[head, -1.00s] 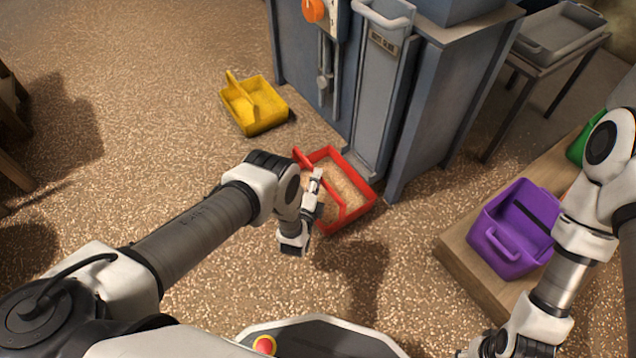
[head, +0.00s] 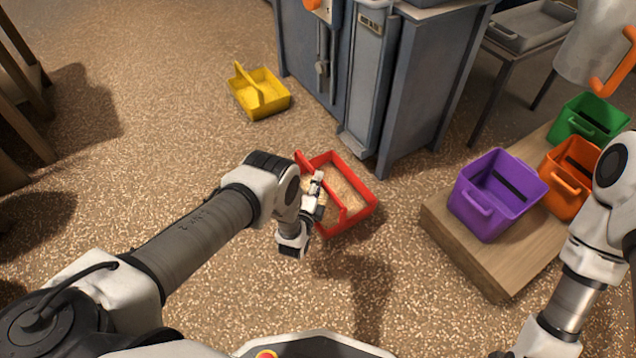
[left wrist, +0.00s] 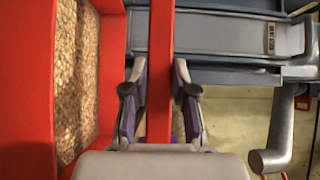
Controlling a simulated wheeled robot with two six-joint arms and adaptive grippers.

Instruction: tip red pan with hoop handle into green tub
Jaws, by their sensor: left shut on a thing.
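The red pan (head: 365,186) holds a layer of tan grain and hangs level in front of me, in front of the blue-grey machine. My left gripper (head: 318,188) is shut on its hoop handle. In the left wrist view both fingers press on the red handle bar (left wrist: 160,70), with the pan's grain (left wrist: 78,80) at the left. The green tub (head: 588,124) stands at the far right on a wooden platform, well away from the pan; its inside looks empty.
The purple tub (head: 485,215) and the orange tub (head: 566,188) share the wooden platform (head: 470,258) with the green one. A yellow pan (head: 270,98) sits on the floor. The blue-grey machine (head: 425,90) stands at the back.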

